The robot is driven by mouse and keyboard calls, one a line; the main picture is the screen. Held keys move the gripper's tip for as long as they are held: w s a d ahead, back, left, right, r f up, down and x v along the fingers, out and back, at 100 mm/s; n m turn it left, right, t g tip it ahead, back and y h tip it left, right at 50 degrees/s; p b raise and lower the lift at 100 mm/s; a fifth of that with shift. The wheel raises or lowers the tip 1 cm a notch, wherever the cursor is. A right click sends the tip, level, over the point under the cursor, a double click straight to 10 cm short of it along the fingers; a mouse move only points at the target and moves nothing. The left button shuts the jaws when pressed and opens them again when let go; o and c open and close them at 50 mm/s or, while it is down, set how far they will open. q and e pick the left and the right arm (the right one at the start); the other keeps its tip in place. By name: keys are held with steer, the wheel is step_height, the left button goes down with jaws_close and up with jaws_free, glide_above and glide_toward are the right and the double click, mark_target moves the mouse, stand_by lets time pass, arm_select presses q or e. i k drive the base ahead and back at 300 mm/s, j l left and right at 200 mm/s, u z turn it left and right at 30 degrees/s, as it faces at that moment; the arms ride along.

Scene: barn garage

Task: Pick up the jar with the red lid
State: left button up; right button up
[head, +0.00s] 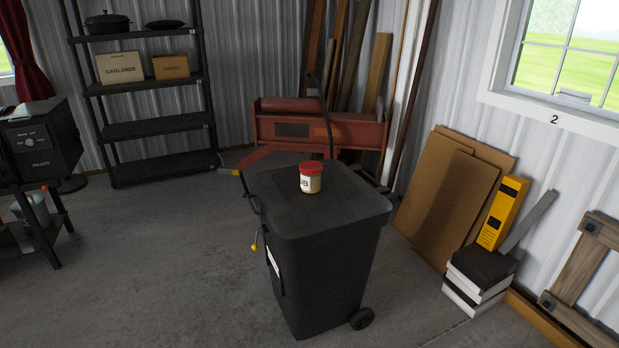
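The jar with the red lid (311,178) stands upright on top of a black wheeled bin (335,220). Its body is pale, with a label of dark letters only partly readable from here. The bin's lid is shut and otherwise bare around the jar. Neither of my grippers shows in the head view.
A black shelf rack (155,126) with boxes and a pot stands at the back left, and a black pellet grill (38,145) at the far left. Cardboard sheets (450,200), a yellow item (502,212) and stacked boxes (478,270) are at the right. Floor left of the bin is clear.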

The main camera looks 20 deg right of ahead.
mark_target(311, 172)
steer(key=z, duration=0.4)
steer(key=i+j+z, duration=0.75)
steer(key=i+l, duration=0.05)
steer(key=l, duration=0.05)
